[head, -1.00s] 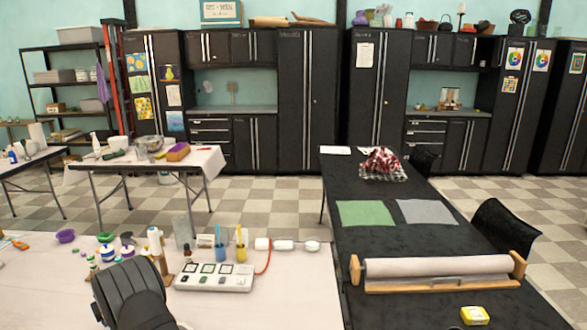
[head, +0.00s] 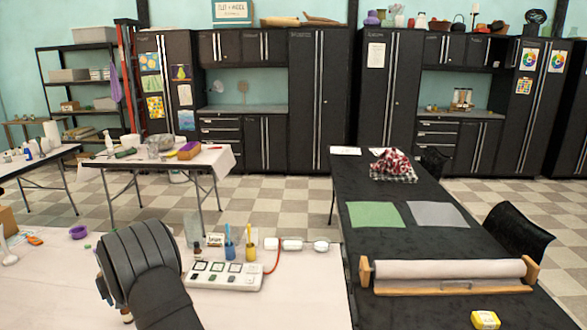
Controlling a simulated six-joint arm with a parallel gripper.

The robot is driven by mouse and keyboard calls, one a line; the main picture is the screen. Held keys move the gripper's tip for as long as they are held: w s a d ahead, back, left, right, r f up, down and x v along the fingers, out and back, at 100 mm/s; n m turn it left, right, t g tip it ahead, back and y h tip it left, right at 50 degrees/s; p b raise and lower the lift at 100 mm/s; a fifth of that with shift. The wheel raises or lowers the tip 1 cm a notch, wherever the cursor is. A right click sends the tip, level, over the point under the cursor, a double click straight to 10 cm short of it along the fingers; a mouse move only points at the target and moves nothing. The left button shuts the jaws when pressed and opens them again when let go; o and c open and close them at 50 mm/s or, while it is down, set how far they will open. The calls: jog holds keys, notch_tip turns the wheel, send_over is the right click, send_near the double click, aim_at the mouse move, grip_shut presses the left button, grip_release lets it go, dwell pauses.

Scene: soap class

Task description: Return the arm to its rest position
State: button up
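My arm shows as a dark grey ribbed link at the lower left in the head view, over the white-covered table (head: 310,305). My gripper itself is not visible, so its fingers and anything in them cannot be seen. The arm hides part of the group of small bottles on the table.
A white tray with square samples (head: 224,275) lies just right of my arm, with blue (head: 229,252) and yellow (head: 250,253) cups behind it. A black table (head: 400,245) to the right holds a paper roll (head: 450,269), cloths and a yellow packet (head: 485,320).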

jog(key=x, duration=1.2)
jog(key=shift+d, duration=0.1)
jog(key=r, duration=0.5)
jog(key=shift+d, duration=0.4)
jog(key=shift+w+d+r, duration=0.1)
jog(key=shift+d+r, duration=0.05)
jog(key=shift+d, duration=0.05)
